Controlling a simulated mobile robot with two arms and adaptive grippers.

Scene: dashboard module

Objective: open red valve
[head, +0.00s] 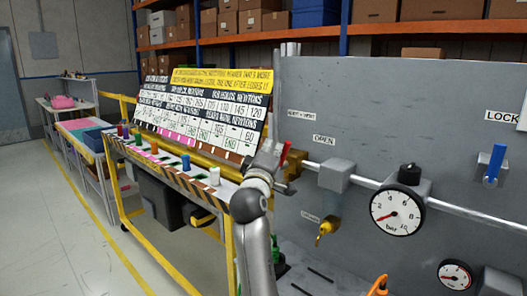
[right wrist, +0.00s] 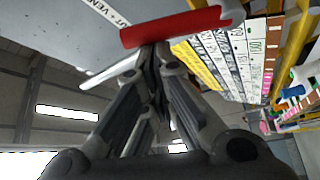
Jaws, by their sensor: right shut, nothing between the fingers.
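The red valve handle (head: 284,153) stands near the left end of the grey panel, close to upright in the head view. In the right wrist view the red handle (right wrist: 178,27) lies across the top of the picture, just beyond my fingertips. My right gripper (head: 272,158) is at the handle's left side, fingers together and empty. In the right wrist view its shut fingertips (right wrist: 153,50) reach the handle's lower edge; I cannot tell whether they touch. The gripper hides part of the valve body. My left gripper is not in view.
The grey panel (head: 400,100) carries a pipe, a pressure gauge (head: 397,211), a second gauge (head: 456,275), a blue valve handle (head: 493,165) and a yellow valve (head: 325,230). A yellow-framed table (head: 180,180) with a sign board stands left of my right arm. Floor is clear farther left.

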